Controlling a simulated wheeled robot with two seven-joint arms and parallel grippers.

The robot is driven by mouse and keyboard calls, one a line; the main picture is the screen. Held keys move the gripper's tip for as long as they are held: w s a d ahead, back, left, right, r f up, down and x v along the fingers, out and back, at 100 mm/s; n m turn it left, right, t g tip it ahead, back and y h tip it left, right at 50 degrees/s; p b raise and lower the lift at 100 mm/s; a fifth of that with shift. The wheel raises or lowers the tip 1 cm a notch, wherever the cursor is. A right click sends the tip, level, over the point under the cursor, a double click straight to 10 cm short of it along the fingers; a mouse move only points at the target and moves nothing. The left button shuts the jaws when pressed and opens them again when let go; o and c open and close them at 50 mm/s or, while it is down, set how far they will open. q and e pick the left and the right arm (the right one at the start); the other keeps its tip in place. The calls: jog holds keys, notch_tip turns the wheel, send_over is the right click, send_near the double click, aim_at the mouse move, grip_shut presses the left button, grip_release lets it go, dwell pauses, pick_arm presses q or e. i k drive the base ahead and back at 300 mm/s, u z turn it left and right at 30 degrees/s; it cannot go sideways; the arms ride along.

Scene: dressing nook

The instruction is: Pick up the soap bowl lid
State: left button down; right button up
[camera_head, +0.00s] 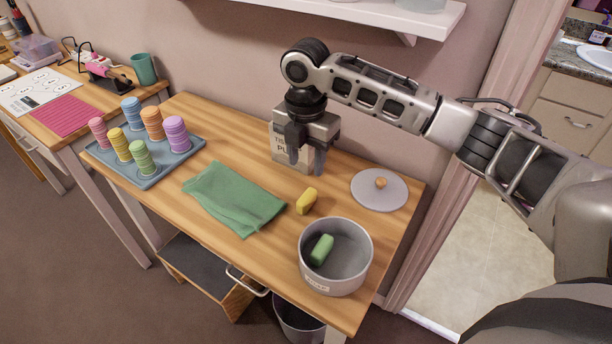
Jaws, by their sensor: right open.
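The soap bowl lid (379,190) is a flat grey disc with a small wooden knob. It lies on the wooden table near the right back edge. The soap bowl (335,285) is a grey round pot at the table's front right, uncovered, with a green soap bar (321,249) inside. A yellow soap bar (306,201) lies on the table behind the bowl. My right gripper (306,170) points down, open, in front of a box (289,158), to the left of the lid and apart from it. My left gripper is not in view.
A green cloth (235,198) lies mid-table. A blue-grey tray (152,180) with several coloured stacks stands at the left. The wall is behind, with a white shelf (380,14) above. A bin (298,322) stands below the front edge.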

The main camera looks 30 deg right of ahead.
aim_at(379, 190)
jog(key=k, duration=1)
